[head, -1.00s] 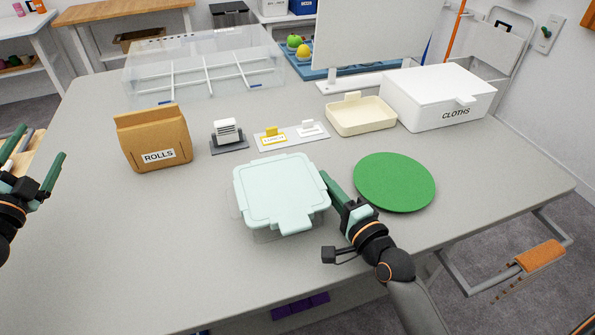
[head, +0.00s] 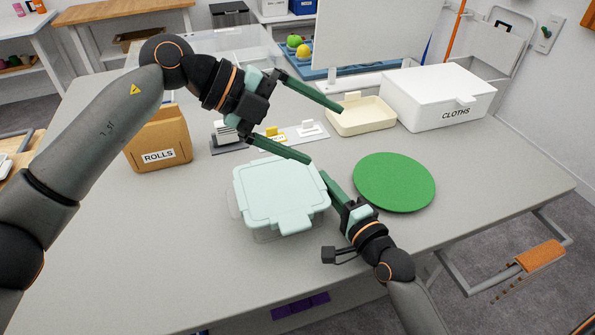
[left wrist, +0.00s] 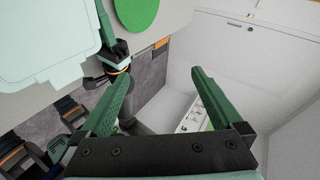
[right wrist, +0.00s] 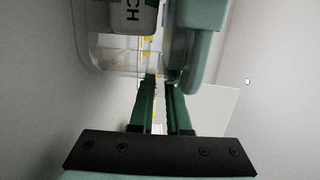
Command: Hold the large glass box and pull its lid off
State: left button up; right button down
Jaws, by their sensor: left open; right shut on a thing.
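The large glass box (head: 262,236) stands near the table's front edge, clear walls showing below its pale mint lid (head: 278,190). The lid lies on top, with a tab on the near side. My right gripper (head: 326,176) is shut at the box's right side; the right wrist view shows its fingers (right wrist: 160,88) close together at the clear wall, beside the mint lid (right wrist: 200,50). The exact contact is hard to see. My left gripper (head: 324,134) is open and empty, above and behind the lid. In the left wrist view, the lid (left wrist: 45,35) is left of its open fingers (left wrist: 162,74).
A green round mat (head: 395,182) lies right of the box. Behind are a cream tray (head: 361,118), a white CLOTHS box (head: 437,98), a brown ROLLS bag (head: 158,140) and small card holders (head: 308,130). The table's left front is clear.

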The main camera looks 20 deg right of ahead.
aim_at(297, 228)
pick_arm(q)
jog(key=s+a+f+t+y, duration=0.35)
jog(key=s+y, duration=0.25)
jog(key=y, duration=0.5)
jog(key=shift+g, duration=0.35)
jog(key=f, duration=1.1)
jog(key=shift+w+a+f, duration=0.2)
jog(key=shift+w+f, duration=0.05)
jog(key=shift+f, duration=0.05)
jog(key=shift+c, duration=0.2)
jog(key=c, duration=1.5)
jog(key=shift+r, duration=0.15)
jog(key=shift+r, duration=1.25)
